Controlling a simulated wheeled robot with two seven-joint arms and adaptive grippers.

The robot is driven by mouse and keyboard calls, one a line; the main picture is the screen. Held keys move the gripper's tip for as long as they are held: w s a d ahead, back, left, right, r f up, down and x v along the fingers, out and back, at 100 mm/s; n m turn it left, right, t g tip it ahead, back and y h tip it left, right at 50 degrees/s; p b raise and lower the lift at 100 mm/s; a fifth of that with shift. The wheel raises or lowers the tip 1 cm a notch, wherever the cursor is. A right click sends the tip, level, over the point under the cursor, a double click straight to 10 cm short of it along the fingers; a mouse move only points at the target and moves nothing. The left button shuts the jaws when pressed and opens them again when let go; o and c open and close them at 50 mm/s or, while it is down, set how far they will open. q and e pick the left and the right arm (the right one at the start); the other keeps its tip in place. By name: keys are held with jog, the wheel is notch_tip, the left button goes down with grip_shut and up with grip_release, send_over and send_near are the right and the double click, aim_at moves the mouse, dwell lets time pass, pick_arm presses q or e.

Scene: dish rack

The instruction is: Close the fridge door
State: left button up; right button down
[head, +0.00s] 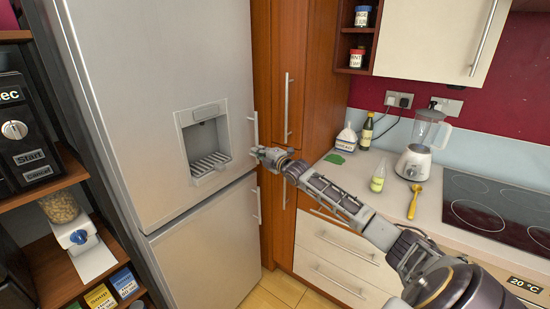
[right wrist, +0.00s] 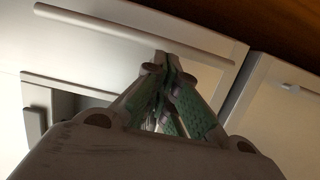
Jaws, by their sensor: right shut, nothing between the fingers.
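The fridge (head: 170,60) is a tall silver unit on the left of the head view, with an upper door holding a water dispenser (head: 205,140) and a lower door (head: 205,250). The upper door looks about flush with the body; I cannot tell whether a small gap remains. The upper handle (head: 252,128) is on its right edge. My right gripper (head: 257,152) is shut and empty, in front of the upper door near the handle's lower end. In the right wrist view, its fingertips (right wrist: 168,62) point at the door panel beside the handle (right wrist: 140,22); contact is unclear. My left gripper is out of view.
A wooden cabinet (head: 275,45) stands right of the fridge. Shelves with a black appliance (head: 25,145) stand on the left. Some floor (head: 283,288) shows below.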

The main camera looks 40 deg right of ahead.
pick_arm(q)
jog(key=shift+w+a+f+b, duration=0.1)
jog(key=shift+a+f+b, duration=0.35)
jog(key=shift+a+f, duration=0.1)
pick_arm(e)
jog(key=s+d, duration=0.2)
jog(key=s, duration=0.5)
jog(key=shift+s, duration=0.3)
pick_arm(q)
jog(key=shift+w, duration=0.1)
pick_arm(e)
jog(key=shift+d, duration=0.1)
dwell(0.3)
